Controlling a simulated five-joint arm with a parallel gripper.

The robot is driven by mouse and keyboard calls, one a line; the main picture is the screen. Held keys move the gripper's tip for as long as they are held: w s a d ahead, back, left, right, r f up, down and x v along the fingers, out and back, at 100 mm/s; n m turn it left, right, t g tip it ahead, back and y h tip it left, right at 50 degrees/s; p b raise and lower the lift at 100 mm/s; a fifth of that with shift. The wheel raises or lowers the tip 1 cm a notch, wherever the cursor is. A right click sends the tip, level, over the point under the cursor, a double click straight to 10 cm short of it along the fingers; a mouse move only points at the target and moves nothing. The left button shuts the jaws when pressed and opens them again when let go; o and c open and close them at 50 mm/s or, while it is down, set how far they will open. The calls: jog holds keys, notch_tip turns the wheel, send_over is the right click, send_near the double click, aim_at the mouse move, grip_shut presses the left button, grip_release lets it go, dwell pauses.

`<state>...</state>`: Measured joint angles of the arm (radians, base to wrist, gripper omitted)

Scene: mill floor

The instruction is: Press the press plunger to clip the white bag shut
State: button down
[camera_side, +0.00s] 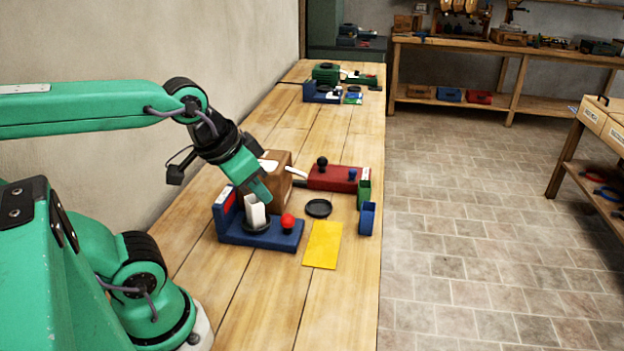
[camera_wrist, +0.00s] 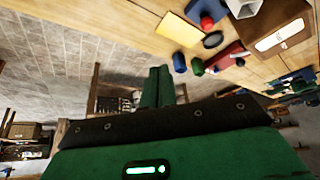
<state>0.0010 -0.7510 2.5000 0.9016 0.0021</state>
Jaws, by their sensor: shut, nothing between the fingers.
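The blue press (camera_side: 232,236) sits on the bench in front of my arm. Its plunger has a red ball knob (camera_side: 288,221) at the right end of the base. The white bag (camera_side: 256,214) stands upright on the press, left of the knob. My gripper (camera_side: 262,193) is shut and empty, and in the side view its tips appear just above the bag; I cannot tell whether they touch it. In the wrist view, my fingers (camera_wrist: 158,72) are together, and the red knob (camera_wrist: 207,22) and white bag (camera_wrist: 243,8) show near the top edge.
A yellow card (camera_side: 322,245) and a black dish (camera_side: 318,208) lie right of the press. Small green (camera_side: 364,194) and blue (camera_side: 367,218) bins stand at the bench's right edge. A red box (camera_side: 333,178) and a brown carton (camera_side: 279,172) stand behind. The front bench is clear.

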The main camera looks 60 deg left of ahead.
jog(key=shift+w, duration=0.1)
jog(key=n+g, duration=0.3)
jog(key=n, duration=0.6)
send_over(288, 215)
jog(key=s, duration=0.2)
jog(key=shift+d+f+y, duration=0.2)
jog(key=shift+f, duration=0.55)
jog(key=shift+d+f+y, duration=0.2)
jog(key=shift+f, duration=0.5)
jog(key=shift+f, duration=0.1)
jog(key=x, duration=0.8)
jog(key=s+x, duration=0.1)
jog(key=x, duration=0.3)
jog(key=shift+s, duration=0.1)
jog(key=shift+d+f, duration=0.1)
jog(key=shift+f, duration=0.8)
